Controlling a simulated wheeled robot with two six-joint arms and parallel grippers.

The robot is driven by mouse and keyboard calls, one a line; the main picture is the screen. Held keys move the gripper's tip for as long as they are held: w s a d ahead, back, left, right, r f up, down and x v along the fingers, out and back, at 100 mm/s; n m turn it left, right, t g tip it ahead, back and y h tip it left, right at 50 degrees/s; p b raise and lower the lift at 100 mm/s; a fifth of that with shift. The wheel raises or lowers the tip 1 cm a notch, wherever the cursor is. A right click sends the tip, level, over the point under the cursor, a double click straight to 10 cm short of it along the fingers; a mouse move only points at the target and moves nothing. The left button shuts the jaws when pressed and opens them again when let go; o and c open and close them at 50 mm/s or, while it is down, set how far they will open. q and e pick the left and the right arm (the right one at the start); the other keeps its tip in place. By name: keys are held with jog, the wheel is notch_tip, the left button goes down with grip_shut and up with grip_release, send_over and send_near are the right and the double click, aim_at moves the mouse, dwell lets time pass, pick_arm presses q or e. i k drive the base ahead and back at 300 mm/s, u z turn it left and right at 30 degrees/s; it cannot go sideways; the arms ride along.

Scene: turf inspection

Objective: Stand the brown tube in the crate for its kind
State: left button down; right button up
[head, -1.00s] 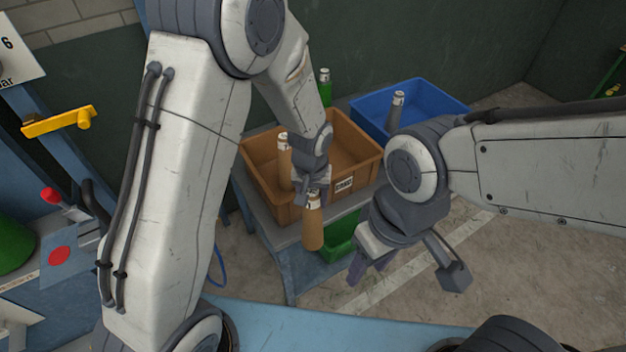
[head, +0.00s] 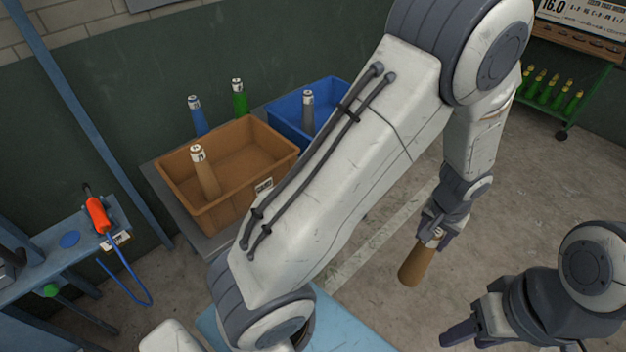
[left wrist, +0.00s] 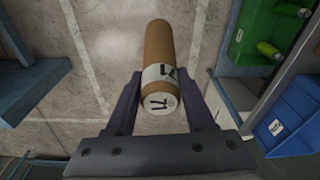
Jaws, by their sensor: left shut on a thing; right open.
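My left gripper (head: 438,230) is shut on the brown tube (head: 418,264) at its white-capped end. The tube hangs tilted above the bare floor, right of the crates. In the left wrist view the tube (left wrist: 158,52) lies between both fingers, white marked end nearest. The brown crate (head: 232,212) sits on a grey stand at left, apart from the held tube; its label is too small to read. Another brown tube (head: 206,176) stands leaning in its left part. My right gripper (head: 465,335) is open and empty at lower right.
A blue bench (head: 60,262) is at left. Floor around the held tube is clear.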

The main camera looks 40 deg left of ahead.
aim_at(254, 171)
jog(key=z, duration=0.45)
jog(key=k, duration=0.9)
jog(key=u, duration=0.95)
jog(key=i, duration=0.6)
jog(key=u, duration=0.05)
